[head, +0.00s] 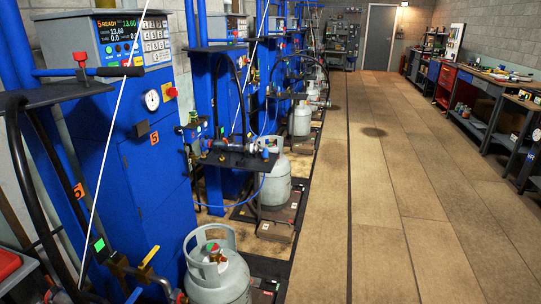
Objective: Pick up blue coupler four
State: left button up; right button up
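Neither of my grippers shows in the head view. A row of blue filling scales runs along the left wall. The nearest blue cabinet (150,175) carries an orange 5 and a lit display (121,30). Behind it, a black shelf (235,160) on the second station bears a hose end with a small blue part (265,153), possibly blue coupler four; no number is readable there. A grey gas cylinder (275,185) stands below that shelf on a low platform.
A grey cylinder (215,280) with a collar stands at the front left. More cylinders (300,121) stand farther back. A workbench (490,85) lines the right wall. The tan floor (400,200) between is clear to the grey door (379,38).

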aim_at(265, 150)
jog(key=i, duration=0.55)
jog(key=u, duration=0.55)
jog(key=i+l+u, duration=0.2)
jog(key=u, duration=0.2)
jog(key=i+l+u, duration=0.15)
jog(key=l+u, duration=0.25)
jog(key=i+l+u, duration=0.15)
jog(key=l+u, duration=0.25)
